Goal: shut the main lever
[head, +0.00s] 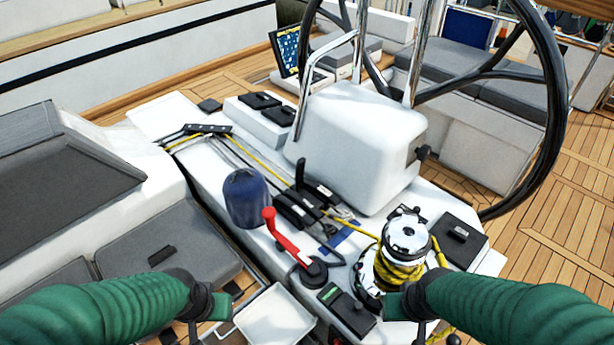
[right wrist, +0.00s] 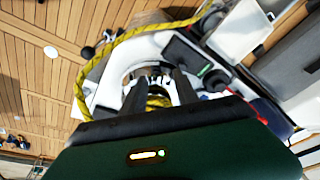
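A bank of black rope clutches (head: 298,210) sits on the white console in the middle of the head view. One black lever (head: 300,173) there stands up, and the others look lower. No label shows which is the main lever. A red-handled lever (head: 284,236) stands tilted on a black round base just in front. My left gripper (head: 208,312) is open and empty over the seat edge, left of the console's near end. My right gripper (head: 407,318) is open and empty above the near end by the winch; its parted fingers (right wrist: 160,92) show in the right wrist view.
A chrome winch (head: 405,240) wrapped with yellow rope stands right of the clutches. A blue cylinder (head: 246,198) stands to their left. The white pedestal (head: 358,145) and black steering wheel (head: 560,100) rise behind. A white open tray (head: 272,318) lies between my grippers.

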